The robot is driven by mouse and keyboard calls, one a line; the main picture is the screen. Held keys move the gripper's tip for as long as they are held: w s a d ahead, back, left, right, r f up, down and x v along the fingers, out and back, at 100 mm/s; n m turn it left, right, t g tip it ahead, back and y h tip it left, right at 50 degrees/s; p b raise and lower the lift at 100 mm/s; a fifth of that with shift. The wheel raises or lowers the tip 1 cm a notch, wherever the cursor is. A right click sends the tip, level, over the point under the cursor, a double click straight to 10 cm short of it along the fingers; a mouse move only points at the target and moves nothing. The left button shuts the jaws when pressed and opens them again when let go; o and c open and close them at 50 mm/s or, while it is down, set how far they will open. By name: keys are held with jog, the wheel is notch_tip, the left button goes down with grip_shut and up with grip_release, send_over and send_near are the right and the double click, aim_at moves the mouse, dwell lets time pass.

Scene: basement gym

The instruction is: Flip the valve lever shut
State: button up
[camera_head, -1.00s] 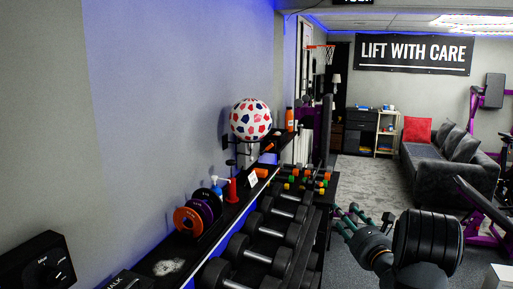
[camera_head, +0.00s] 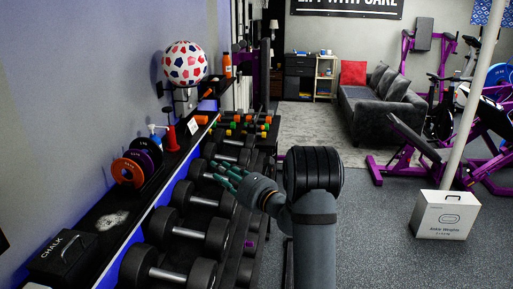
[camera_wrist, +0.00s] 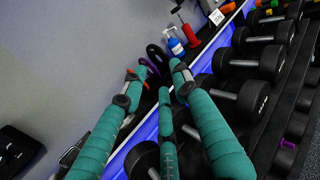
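I cannot make out a valve lever for certain in either view. My gripper (camera_head: 219,173) has teal-wrapped fingers and reaches over the dumbbell rack in the head view. In the wrist view my gripper (camera_wrist: 157,73) shows its fingertips apart with nothing held between them. It points toward the shelf with a red hand pump (camera_head: 171,134) and a blue-and-white bottle (camera_head: 153,140). The pump (camera_wrist: 189,34) and the bottle (camera_wrist: 174,45) lie beyond the fingertips in the wrist view.
Several dumbbells (camera_head: 203,232) fill the rack below the shelf. Orange and purple plates (camera_head: 127,172), a chalk box (camera_head: 59,256) and a ball (camera_head: 185,63) are along the wall. A white box (camera_head: 444,215) stands on the floor at right. Floor between is clear.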

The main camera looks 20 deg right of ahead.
jog(key=s+a+f+n+g+y+b, duration=0.1)
jog(key=a+f, duration=0.1)
jog(key=a, duration=0.4)
jog(key=s+a+f+n+g+y+b, duration=0.1)
jog(key=a+f+y, duration=0.1)
jog(key=a, duration=0.4)
jog(key=s+a+f+g+y, duration=0.1)
jog(key=a+f+y, duration=0.1)
jog(key=a, duration=0.4)
jog(key=shift+a+n+g+b, duration=0.1)
jog(key=shift+n+g+b, duration=0.3)
jog(key=shift+c, duration=1.1)
jog(key=s+a+f+g+y, duration=0.1)
jog(key=s+a, duration=0.1)
jog(key=a, duration=0.2)
jog(key=s+a+f+n+g+y+b, duration=0.1)
jog(key=s+a+g, duration=0.1)
jog(key=a, duration=0.3)
jog(key=s+a+f+n+g+y+b, duration=0.1)
jog(key=s+a+y, duration=0.1)
jog(key=a, duration=0.3)
jog(key=shift+s+a+g, duration=0.25)
jog(key=shift+s+g, duration=0.15)
jog(key=shift+s, duration=0.25)
grip_shut()
jog(key=shift+d+r, duration=0.1)
jog(key=shift+d, duration=0.05)
